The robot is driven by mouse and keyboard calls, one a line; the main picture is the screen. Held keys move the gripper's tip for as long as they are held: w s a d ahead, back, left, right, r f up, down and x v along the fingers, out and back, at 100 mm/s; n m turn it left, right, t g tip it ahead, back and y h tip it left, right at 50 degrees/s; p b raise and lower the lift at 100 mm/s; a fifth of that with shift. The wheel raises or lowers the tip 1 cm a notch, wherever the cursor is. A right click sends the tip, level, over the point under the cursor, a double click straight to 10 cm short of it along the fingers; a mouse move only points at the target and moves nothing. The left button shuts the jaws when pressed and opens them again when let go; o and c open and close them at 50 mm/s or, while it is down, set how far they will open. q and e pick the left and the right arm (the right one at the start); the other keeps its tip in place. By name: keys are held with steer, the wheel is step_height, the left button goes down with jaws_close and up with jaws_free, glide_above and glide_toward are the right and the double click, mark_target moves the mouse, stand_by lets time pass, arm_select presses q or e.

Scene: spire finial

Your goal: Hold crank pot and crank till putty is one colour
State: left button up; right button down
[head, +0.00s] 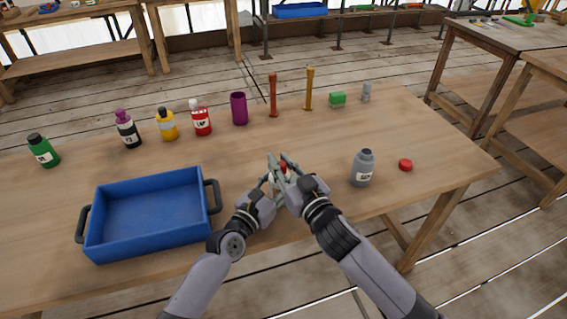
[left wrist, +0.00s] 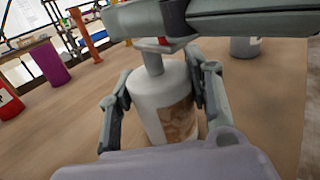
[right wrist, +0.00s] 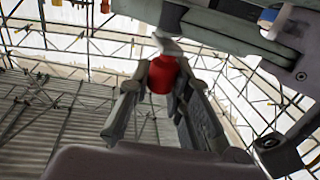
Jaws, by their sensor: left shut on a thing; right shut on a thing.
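The crank pot (left wrist: 155,95) is a white cylinder with a grey neck, standing upright on the table in the left wrist view. A window on its side shows putty (left wrist: 180,122) in mottled brown and paler streaks. My left gripper (head: 266,186) is shut around the pot's body, one finger on each side. My right gripper (head: 281,165) is above the pot, shut on the red crank knob (right wrist: 162,74). In the head view the pot is mostly hidden by my grippers. Part of the crank arm is hidden.
A blue tray (head: 98,240) lies to the left. A grey open bottle (head: 362,170) and red cap (head: 405,165) stand to the right. Several bottles, a purple cup (head: 239,108) and two upright tools (head: 309,90) line the back. Table between is clear.

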steer(key=shift+a+r+m+t+h, duration=0.1)
steer(key=shift+a+m+t+h, duration=0.1)
steer(key=shift+m+t+h, duration=0.9)
steer(key=shift+g+h, duration=0.4)
steer(key=shift+h, duration=0.1)
steer(key=c, duration=1.4)
jaws_free()
steer(key=shift+d, duration=0.1)
steer(key=shift+c, duration=0.2)
steer(key=shift+s, duration=0.15)
steer(key=v, duration=1.1)
steer(key=shift+s+d, duration=0.15)
steer(key=shift+s, duration=0.25)
